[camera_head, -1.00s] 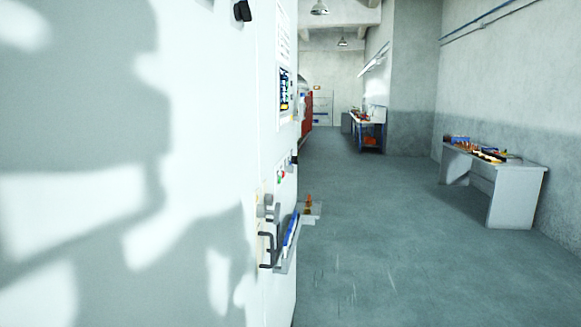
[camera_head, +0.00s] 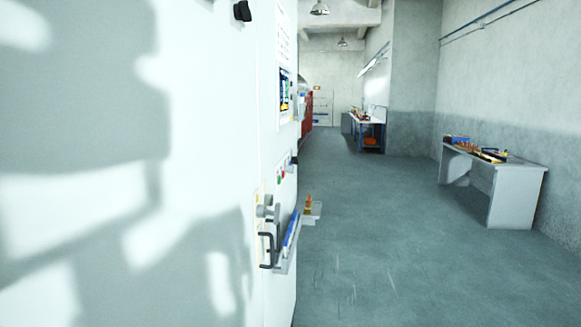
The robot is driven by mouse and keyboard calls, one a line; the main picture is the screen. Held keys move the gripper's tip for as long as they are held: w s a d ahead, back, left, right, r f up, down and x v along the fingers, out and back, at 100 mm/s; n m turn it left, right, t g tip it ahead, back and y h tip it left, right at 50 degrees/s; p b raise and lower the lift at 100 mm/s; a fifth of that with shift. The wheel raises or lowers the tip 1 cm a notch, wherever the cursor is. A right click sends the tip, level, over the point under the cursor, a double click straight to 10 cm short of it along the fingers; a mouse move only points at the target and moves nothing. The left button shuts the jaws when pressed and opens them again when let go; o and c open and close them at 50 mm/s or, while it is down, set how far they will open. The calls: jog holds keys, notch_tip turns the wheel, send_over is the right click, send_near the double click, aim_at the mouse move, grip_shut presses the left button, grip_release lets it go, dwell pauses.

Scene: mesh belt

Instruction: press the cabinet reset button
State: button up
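The white cabinet (camera_head: 190,160) fills the left of the head view, seen at a steep slant. Small red and green round parts, which look like buttons (camera_head: 282,174), sit on its far face to the right. I cannot tell which one is the reset button. A screen panel (camera_head: 285,90) is above them. A dark handle (camera_head: 267,248) and a grey round fitting (camera_head: 264,206) are below. My gripper is not in view; only broad dark shadows fall on the cabinet.
A small ledge with blue and orange items (camera_head: 291,231) juts from the cabinet's right edge. A grey table (camera_head: 513,180) with tools stands by the right wall. A blue-framed bench (camera_head: 368,131) is farther back. The grey floor (camera_head: 380,230) between is clear.

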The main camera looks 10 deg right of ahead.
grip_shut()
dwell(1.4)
